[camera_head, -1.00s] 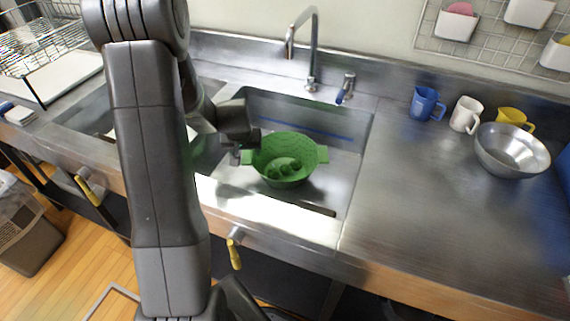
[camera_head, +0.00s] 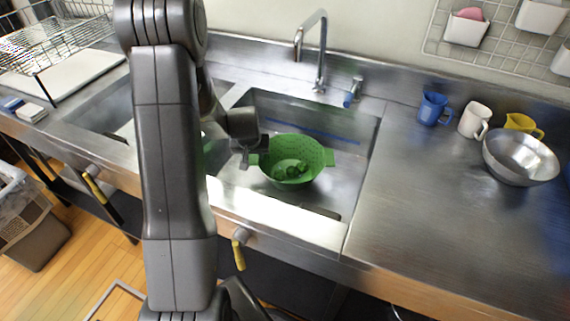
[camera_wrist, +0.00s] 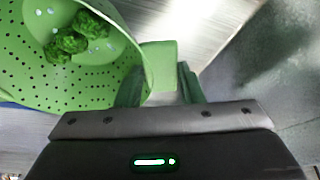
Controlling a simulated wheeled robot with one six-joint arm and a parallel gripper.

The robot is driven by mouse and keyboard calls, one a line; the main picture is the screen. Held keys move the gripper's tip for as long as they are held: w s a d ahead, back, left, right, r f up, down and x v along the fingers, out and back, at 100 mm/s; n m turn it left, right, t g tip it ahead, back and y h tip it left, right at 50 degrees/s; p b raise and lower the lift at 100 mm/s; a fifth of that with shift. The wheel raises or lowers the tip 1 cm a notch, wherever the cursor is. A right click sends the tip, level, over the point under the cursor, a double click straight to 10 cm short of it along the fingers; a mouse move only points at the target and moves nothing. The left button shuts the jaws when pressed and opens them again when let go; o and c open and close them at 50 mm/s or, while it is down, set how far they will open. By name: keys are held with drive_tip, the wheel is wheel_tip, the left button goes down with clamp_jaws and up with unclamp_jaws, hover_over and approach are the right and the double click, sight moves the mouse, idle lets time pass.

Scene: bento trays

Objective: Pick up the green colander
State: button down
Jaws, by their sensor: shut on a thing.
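The green colander (camera_head: 312,153) is in the right sink basin in the head view, upright or nearly so, with several green broccoli-like pieces (camera_head: 289,168) inside. I cannot tell whether its bottom touches the basin floor. My gripper (camera_head: 252,156) is at its left side, shut on the left handle tab. In the wrist view the colander (camera_wrist: 75,88) fills the upper left, and its handle tab (camera_wrist: 159,62) reaches in between the two fingers of my gripper (camera_wrist: 158,88). My arm hides part of the left basin.
A faucet (camera_head: 322,50) stands behind the basin. A blue mug (camera_head: 432,108), a white mug (camera_head: 473,121), a yellow mug (camera_head: 519,123) and a metal bowl (camera_head: 520,158) stand on the right counter. The counter's front part is clear. A dish rack (camera_head: 50,45) stands at the far left.

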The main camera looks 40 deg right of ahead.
wheel_tip(320, 180, up, 10)
idle(0.6)
drive_tip(key=c, duration=1.8)
unclamp_jaws()
clamp_jaws()
